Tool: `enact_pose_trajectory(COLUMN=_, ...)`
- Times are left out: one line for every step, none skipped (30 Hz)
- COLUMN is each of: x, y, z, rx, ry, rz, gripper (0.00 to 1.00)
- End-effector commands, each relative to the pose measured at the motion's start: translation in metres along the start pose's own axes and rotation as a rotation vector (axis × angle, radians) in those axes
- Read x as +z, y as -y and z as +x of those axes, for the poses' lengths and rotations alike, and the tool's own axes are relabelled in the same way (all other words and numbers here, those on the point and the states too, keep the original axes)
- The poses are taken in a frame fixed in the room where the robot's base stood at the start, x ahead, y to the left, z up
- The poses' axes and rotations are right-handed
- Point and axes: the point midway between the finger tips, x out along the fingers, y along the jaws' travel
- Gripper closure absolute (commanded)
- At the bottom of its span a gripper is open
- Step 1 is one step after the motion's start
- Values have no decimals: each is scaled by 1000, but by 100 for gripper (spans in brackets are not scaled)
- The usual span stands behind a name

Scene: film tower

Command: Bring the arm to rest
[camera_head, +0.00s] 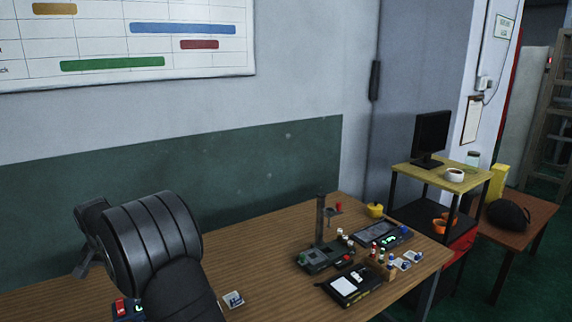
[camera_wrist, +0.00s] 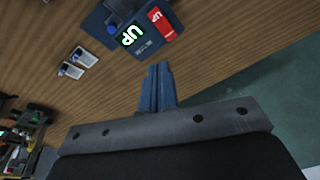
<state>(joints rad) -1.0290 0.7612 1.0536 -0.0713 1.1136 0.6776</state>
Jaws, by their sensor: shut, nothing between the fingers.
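My gripper (camera_wrist: 160,70) shows in the wrist view, with its two blue-grey fingers pressed together and nothing between them. It is above the wooden table, close to a dark blue device (camera_wrist: 112,22) with a lit green "UP" display and a red "UP" label. I cannot tell the exact height of the fingertips over the table.
A dark stand with a post (camera_head: 320,222), a black-and-white device (camera_head: 352,284), a tablet-like device (camera_head: 378,235) and small bottles crowd the table's right end. A yellow-topped shelf (camera_head: 440,177) with a monitor (camera_head: 431,136) stands farther right.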

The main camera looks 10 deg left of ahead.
Motion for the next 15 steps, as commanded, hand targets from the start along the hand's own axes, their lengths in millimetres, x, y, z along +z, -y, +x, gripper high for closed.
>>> enact_pose_trajectory(x=-2, y=-1, z=-2, rx=3, ry=5, rz=42, gripper=100)
enact_pose_trajectory(x=-3, y=-2, z=-3, rx=6, ry=10, rz=70, gripper=100)
enact_pose_trajectory(x=-4, y=-3, z=-5, rx=10, ry=16, rz=106, gripper=100)
enact_pose_trajectory(x=-4, y=-4, z=-6, rx=12, ry=20, rz=133, gripper=100)
enact_pose_trajectory(x=-5, y=-5, z=-7, rx=15, ry=25, rz=160, gripper=100)
enact_pose_trajectory(x=-6, y=-6, z=-8, rx=20, ry=31, rz=197, gripper=100)
enact_pose_trajectory(x=-7, y=-7, z=-10, rx=22, ry=34, rz=225, gripper=100)
enact_pose_trajectory(x=-8, y=-8, z=-11, rx=26, ry=39, rz=253, gripper=100)
enact_pose_trajectory(x=-8, y=-9, z=-12, rx=31, ry=45, rz=288, gripper=100)
enact_pose_trajectory(x=-9, y=-10, z=-13, rx=33, ry=49, rz=314, gripper=100)
enact_pose_trajectory(x=-10, y=-10, z=-14, rx=36, ry=52, rz=339, gripper=100)
enact_pose_trajectory(x=-11, y=-11, z=-16, rx=41, ry=57, rz=370, gripper=100)
enact_pose_trajectory(x=-11, y=-12, z=-17, rx=44, ry=60, rz=392, gripper=100)
enact_pose_trajectory(x=-12, y=-13, z=-17, rx=47, ry=63, rz=412, gripper=100)
enact_pose_trajectory(x=-12, y=-14, z=-18, rx=51, ry=66, rz=436, gripper=100)
